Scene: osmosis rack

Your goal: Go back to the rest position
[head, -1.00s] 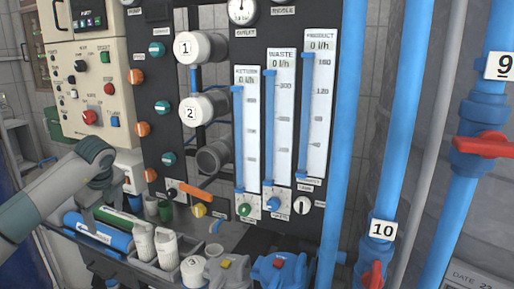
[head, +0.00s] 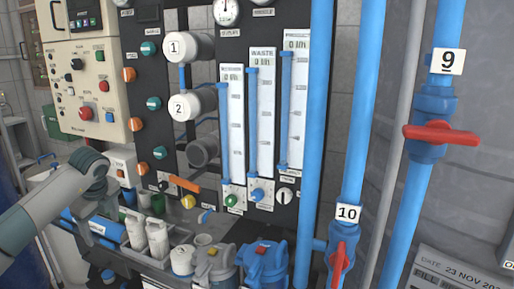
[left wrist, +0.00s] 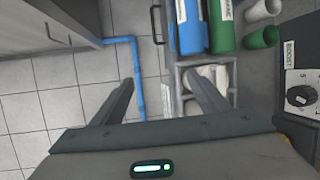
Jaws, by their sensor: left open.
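My left arm comes in from the left in the head view, its grey-green links in front of the rack's lower left; its fingers are hidden there. In the left wrist view my left gripper (left wrist: 162,103) has its two dark fingers spread wide apart, with nothing between them. Beyond the fingers are the tiled floor and the edge of a tray (left wrist: 176,75) with white bottles. The osmosis rack (head: 215,15) stands ahead in the head view. My right gripper is in neither view.
Blue pipes with red valve handles (head: 440,134) stand at the right. White cylinders 1 and 2 (head: 188,105) and three flow meters (head: 262,120) are on the rack. A control box (head: 85,75) is at the left. Bottles (head: 157,238) stand low in front. A blue floor pipe (left wrist: 137,75) shows below.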

